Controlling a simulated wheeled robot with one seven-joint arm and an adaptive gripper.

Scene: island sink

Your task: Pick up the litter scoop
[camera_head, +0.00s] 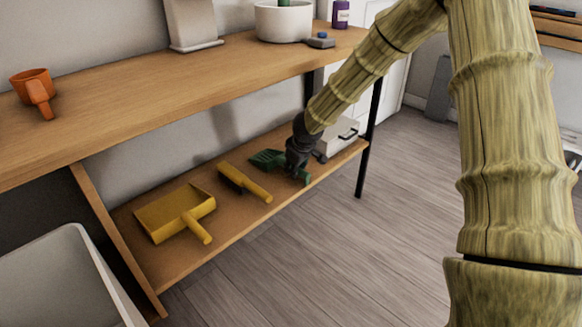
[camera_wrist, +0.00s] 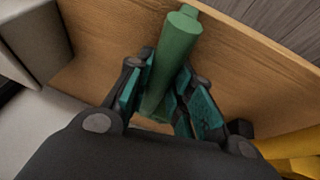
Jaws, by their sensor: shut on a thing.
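The green litter scoop (camera_head: 268,158) lies on the lower wooden shelf, right of the yellow brush. Its green handle (camera_wrist: 175,50) shows in the wrist view between my fingers. My gripper (camera_head: 298,165) reaches down onto the scoop from above, and its fingers (camera_wrist: 170,100) are shut around the handle. The gripper hides part of the scoop in the head view. I cannot tell whether the scoop is clear of the shelf.
A yellow dustpan (camera_head: 175,214) and a yellow brush (camera_head: 244,182) lie left on the lower shelf (camera_head: 235,228). A white box (camera_head: 340,136) stands behind my gripper. The tabletop (camera_head: 190,88) overhangs the shelf. An orange mug (camera_head: 36,90) stands on it. The floor in front is clear.

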